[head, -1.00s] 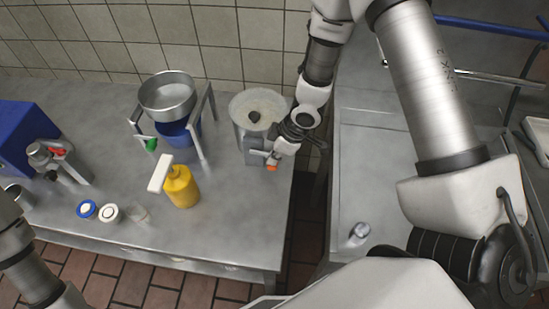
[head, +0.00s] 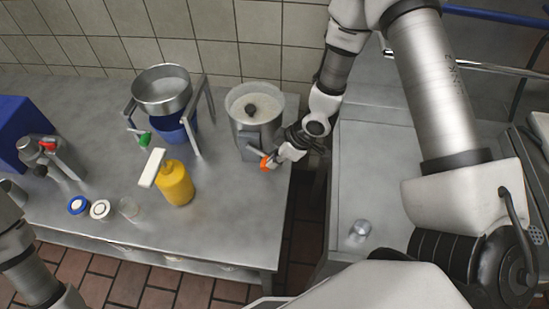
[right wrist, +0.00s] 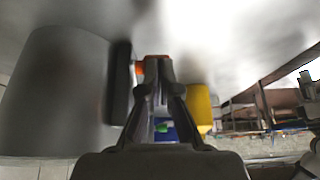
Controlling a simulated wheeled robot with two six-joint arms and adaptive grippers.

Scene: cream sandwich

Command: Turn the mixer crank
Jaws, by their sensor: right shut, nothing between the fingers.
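The mixer is a metal pot (head: 236,113) at the right end of the steel table. My left gripper is out of view.
A yellow bottle (head: 176,187) with a white top stands left of the mixer. Behind it a metal bowl (head: 163,94) sits on a stand above a blue container (head: 172,127). Small jars (head: 100,209) are near the front edge. A steel counter (head: 350,190) lies right across a gap.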

